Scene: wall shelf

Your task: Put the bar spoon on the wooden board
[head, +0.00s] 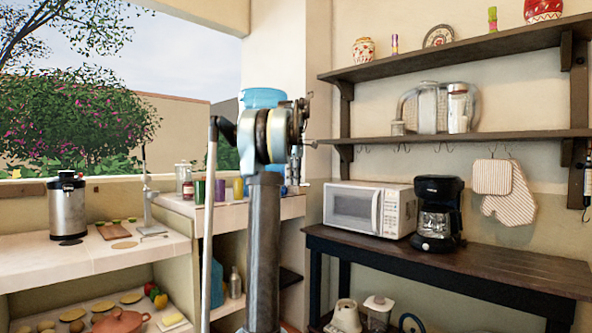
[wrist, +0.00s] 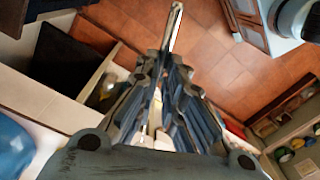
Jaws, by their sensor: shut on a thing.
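The bar spoon (wrist: 175,28) shows in the wrist view as a slim, shiny metal piece reaching past my fingertips. My gripper (wrist: 170,72) is shut on it, and the fingers hide part of its length. In the head view, my arm stands upright in the middle and its dark end is near the back corner; I cannot clearly make out the spoon there. The wooden board (head: 113,231) lies on the left counter, with small green pieces on it. My gripper is well to the right of the board.
A steel urn (head: 67,206) stands left of the board, and a metal stand (head: 148,200) to its right. Several coloured cups line the corner counter (head: 290,206). A microwave (head: 366,210) and coffee maker (head: 437,212) stand on the dark table. Tiled floor (wrist: 215,45) shows below my gripper.

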